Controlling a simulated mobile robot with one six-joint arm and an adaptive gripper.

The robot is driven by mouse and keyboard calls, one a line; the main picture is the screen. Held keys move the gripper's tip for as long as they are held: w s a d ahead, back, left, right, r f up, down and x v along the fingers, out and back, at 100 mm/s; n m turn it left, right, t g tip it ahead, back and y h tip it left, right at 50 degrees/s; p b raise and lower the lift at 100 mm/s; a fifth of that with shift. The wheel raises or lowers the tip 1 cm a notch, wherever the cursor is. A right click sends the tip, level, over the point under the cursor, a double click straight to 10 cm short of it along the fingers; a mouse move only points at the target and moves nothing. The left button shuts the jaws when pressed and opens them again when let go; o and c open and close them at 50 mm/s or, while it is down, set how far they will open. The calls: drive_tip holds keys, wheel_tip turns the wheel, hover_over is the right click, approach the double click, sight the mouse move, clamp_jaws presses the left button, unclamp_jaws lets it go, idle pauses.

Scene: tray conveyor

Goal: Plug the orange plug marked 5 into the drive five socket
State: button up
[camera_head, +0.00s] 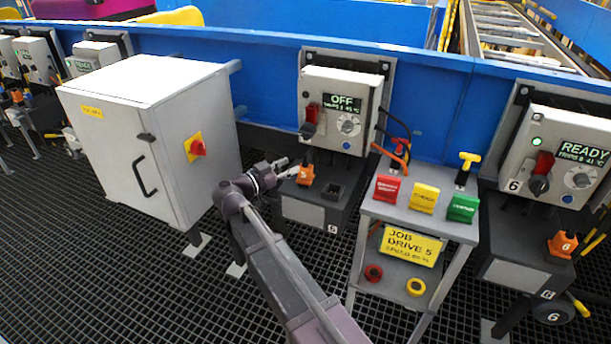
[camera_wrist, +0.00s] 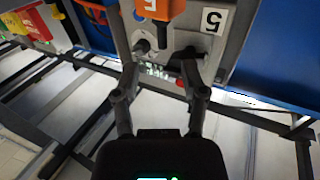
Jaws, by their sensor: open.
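The orange plug (camera_head: 305,175) stands upright on the left part of the dark stand marked 5 (camera_head: 314,212). A dark square socket (camera_head: 332,192) lies to its right and looks empty. The drive box above (camera_head: 340,110) reads OFF and has a red switch (camera_head: 309,118). My gripper (camera_head: 280,172) is just left of the plug in the head view. In the wrist view, my gripper (camera_wrist: 160,85) is open and empty. The plug (camera_wrist: 163,8) is at the top edge, partly cut off, beyond the fingertips. The 5 label (camera_wrist: 212,20) is beside it.
A white cabinet (camera_head: 130,150) stands left of the arm. On the right, a small cart (camera_head: 410,215) carries red, yellow and green blocks and a JOB DRIVE 5 sign (camera_head: 411,244). Drive 6 (camera_head: 565,150), reading READY, is further right with its own orange plug (camera_head: 562,244).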

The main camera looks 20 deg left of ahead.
sight(305, 166)
drive_tip(key=shift+w+d, duration=0.35)
drive_tip(key=shift+w, duration=0.25)
drive_tip(key=shift+x, duration=2.6)
drive_tip(key=shift+a, duration=0.1)
clamp_jaws()
